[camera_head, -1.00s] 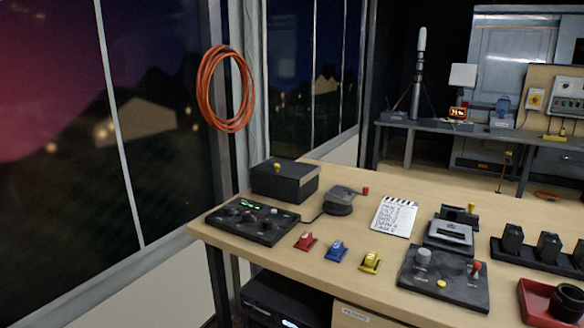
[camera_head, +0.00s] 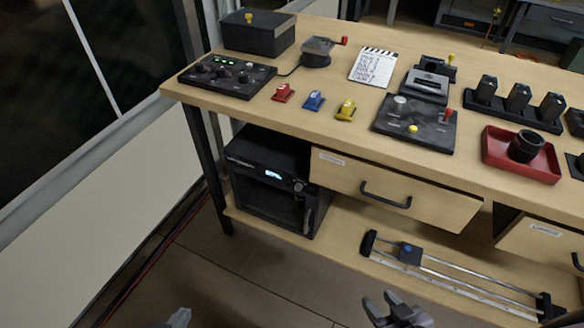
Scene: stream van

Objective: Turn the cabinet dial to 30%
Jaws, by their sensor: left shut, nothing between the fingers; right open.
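A black cabinet (camera_head: 270,180) stands on the low shelf under the left end of the desk. Its front has a small lit display (camera_head: 273,174) and, to the right of it, a small dark dial (camera_head: 298,186). The display figures and the dial's pointer are too small to read. My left gripper (camera_head: 180,316) is shut and empty at the bottom edge, low and to the left of the cabinet. My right gripper (camera_head: 388,304) is open and empty at the bottom edge, right of the cabinet and in front of the shelf. Neither touches the cabinet.
The desk (camera_head: 230,103) carries a control panel (camera_head: 226,76), three coloured switches and a red tray (camera_head: 520,153). A drawer (camera_head: 395,187) is right of the cabinet. A rail slider (camera_head: 450,275) lies on the low shelf (camera_head: 330,250). The floor before the cabinet is clear.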

